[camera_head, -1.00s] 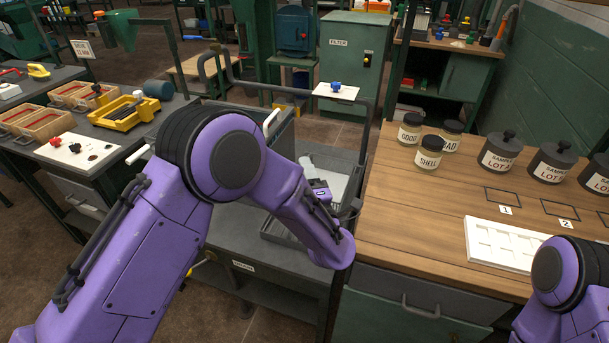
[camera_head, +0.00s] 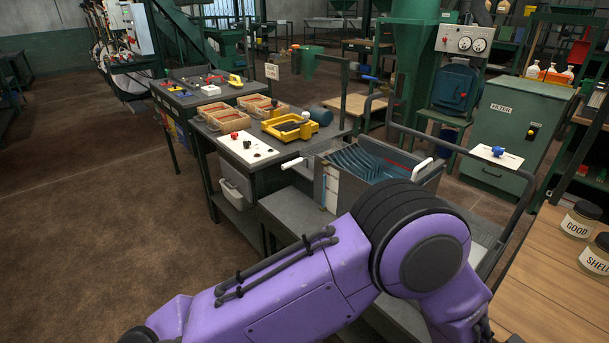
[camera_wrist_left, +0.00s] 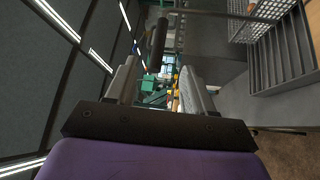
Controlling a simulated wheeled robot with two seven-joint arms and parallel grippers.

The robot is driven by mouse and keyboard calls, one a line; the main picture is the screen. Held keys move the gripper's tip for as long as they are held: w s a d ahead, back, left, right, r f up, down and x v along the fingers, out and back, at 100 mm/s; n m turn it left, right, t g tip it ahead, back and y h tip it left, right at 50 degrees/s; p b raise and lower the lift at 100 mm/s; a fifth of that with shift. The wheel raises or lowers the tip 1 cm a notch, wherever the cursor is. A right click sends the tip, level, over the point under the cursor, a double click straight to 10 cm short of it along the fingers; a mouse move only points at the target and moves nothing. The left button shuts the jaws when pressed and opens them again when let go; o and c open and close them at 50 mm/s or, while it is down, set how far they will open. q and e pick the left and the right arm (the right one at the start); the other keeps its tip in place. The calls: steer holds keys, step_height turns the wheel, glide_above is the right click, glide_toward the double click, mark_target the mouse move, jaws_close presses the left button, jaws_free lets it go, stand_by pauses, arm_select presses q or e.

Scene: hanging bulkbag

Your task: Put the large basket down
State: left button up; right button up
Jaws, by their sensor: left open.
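My left gripper (camera_wrist_left: 160,88) is open in the left wrist view, with two grey fingers apart. A dark rod (camera_wrist_left: 157,45) shows beyond and between the fingers; I cannot tell whether it lies between them. A grey perforated basket (camera_wrist_left: 238,25) shows at the upper right of that view, clear of the fingers and cut off by the frame. In the head view my left arm hides its own gripper, and I cannot make out the perforated basket. My right gripper is in neither view.
A grey open-topped bin (camera_head: 335,188) with white handles stands behind my left arm. A dark rail (camera_head: 470,153) runs behind it. A table with red-brown trays (camera_head: 225,118) and a yellow tool (camera_head: 290,127) is left of it. A wooden bench (camera_head: 535,275) is at right. Floor is clear at left.

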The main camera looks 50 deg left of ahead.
arm_select(q)
steer(key=s+a+f+m+g+h, duration=0.2)
steer(key=s+a+f+m, duration=0.25)
steer(key=f, duration=0.35)
steer(key=s+a+f+m+g+h, duration=0.2)
steer(key=s+a+f+m, duration=0.25)
steer(key=f, duration=0.35)
steer(key=s+a+f+m+g+h, duration=0.3)
steer(key=s+a+f+m, duration=0.15)
steer(key=f, duration=0.45)
steer(key=s+a+f+m+g, duration=0.1)
steer(key=s+a+f+g, duration=0.1)
steer(key=s, duration=0.7)
steer(key=s+a+f+m+g, duration=0.2)
steer(key=s+a+f+g, duration=0.1)
steer(key=s, duration=0.7)
steer(key=shift+s+a+g+h, duration=0.3)
steer(key=shift+a+g, duration=0.15)
steer(key=shift+g, duration=0.15)
